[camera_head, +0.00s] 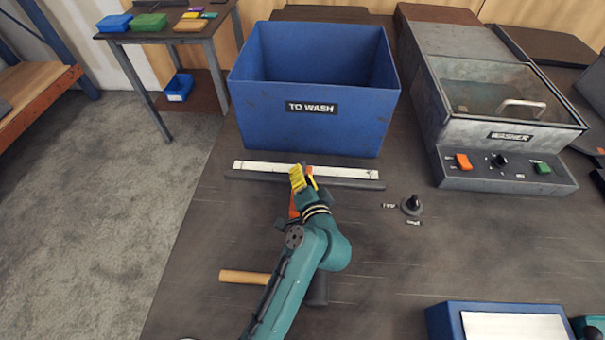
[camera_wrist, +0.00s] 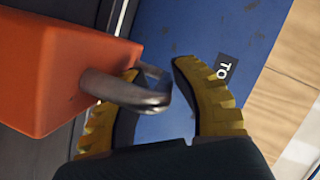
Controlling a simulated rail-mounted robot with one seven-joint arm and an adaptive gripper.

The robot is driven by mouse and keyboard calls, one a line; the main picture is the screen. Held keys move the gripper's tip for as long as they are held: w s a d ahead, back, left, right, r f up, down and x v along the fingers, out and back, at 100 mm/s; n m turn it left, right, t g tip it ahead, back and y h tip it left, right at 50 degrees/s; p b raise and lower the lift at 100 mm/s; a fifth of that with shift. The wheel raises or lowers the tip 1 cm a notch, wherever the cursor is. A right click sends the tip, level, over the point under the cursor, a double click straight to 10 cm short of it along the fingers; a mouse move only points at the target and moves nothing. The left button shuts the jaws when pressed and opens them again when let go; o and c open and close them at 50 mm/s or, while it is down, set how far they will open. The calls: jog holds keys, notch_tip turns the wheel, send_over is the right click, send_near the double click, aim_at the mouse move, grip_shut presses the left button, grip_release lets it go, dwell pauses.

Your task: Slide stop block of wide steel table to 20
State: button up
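The stop block is orange; in the wrist view the block (camera_wrist: 60,75) fills the left side, with a bent metal handle (camera_wrist: 135,92) sticking out to the right. In the head view only a bit of the orange block (camera_head: 294,208) shows beside my wrist, near the rail with a white scale strip (camera_head: 255,167). The scale numbers are too small to read. My gripper (camera_head: 303,178) has yellow fingers; in the wrist view the gripper (camera_wrist: 158,75) is open. The handle's end lies in or over the gap between the fingers, overlapping the left finger; contact is unclear.
A blue bin marked TO WASH (camera_head: 315,125) stands just behind the rail. A washer (camera_head: 505,120) is at the right, with a small black lever (camera_head: 411,204) before it. A wooden-handled tool (camera_head: 243,276) lies partly under my arm. The table between lever and front tray is clear.

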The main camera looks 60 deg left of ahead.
jog(key=shift+r, duration=0.15)
jog(key=shift+d, duration=0.15)
jog(key=v, duration=1.1)
jog(key=shift+d, duration=0.35)
